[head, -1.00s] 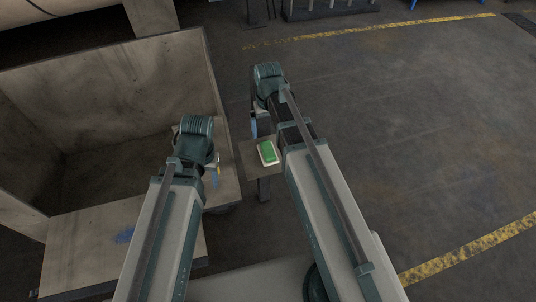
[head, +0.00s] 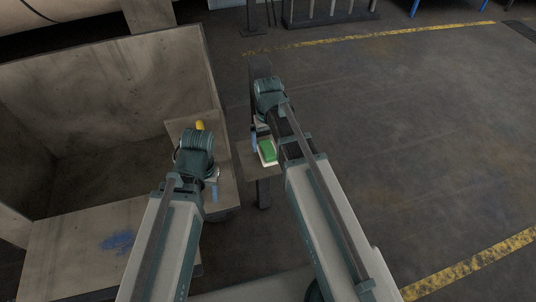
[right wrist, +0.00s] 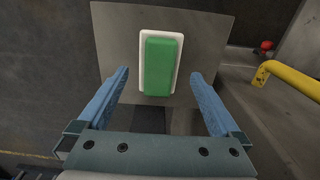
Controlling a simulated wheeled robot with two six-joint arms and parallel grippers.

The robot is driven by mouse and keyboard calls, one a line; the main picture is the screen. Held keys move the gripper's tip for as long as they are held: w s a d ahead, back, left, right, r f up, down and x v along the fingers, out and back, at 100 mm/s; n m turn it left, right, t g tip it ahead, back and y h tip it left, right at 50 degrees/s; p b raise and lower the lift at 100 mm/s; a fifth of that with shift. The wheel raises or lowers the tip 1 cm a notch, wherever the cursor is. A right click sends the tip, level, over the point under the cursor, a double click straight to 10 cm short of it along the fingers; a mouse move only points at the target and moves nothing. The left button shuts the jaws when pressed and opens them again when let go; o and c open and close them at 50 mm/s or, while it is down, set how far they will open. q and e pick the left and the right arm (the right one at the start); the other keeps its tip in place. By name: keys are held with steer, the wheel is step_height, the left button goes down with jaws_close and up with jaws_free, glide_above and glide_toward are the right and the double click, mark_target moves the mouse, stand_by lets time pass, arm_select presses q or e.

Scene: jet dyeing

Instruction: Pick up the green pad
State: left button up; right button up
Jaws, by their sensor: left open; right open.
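The green pad (head: 267,150) lies on a white base (right wrist: 143,68) on a small grey stand plate (head: 248,163) beside my right arm. In the right wrist view the green pad (right wrist: 161,66) is upright in the picture, centred ahead of the fingers. My right gripper (right wrist: 160,76) is open, with one blue finger on each side below the pad; nothing is between them. In the head view my right gripper (head: 259,138) is partly hidden by its wrist. My left gripper (head: 213,187) is empty beside the large bin, mostly hidden by its wrist.
A large worn bin (head: 95,80) stands on the left. A yellow part (head: 199,125) sits behind my left wrist; a yellow bar (right wrist: 292,80) and a red knob (right wrist: 266,46) show at the right wrist view's right. Open floor (head: 420,130) lies to the right.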

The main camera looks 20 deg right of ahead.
mark_target(268, 148)
step_height(268, 148, down, 4)
steer(key=b, duration=0.3)
steer(key=shift+w+f, duration=0.1)
steer(key=shift+w, duration=0.05)
steer(key=c, duration=1.3)
steer(key=shift+r, duration=0.2)
steer(key=shift+r+p, duration=0.55)
steer(key=shift+p, duration=0.05)
step_height(268, 148, up, 3)
steer(key=p, duration=0.3)
steer(key=s+a, duration=0.3)
steer(key=s, duration=0.1)
steer(key=s+a, duration=0.3)
steer(key=s, duration=0.1)
steer(key=s+a, duration=0.3)
steer(key=s, duration=0.1)
steer(key=shift+s+a+r+p, duration=0.3)
steer(key=shift+s+r, duration=0.05)
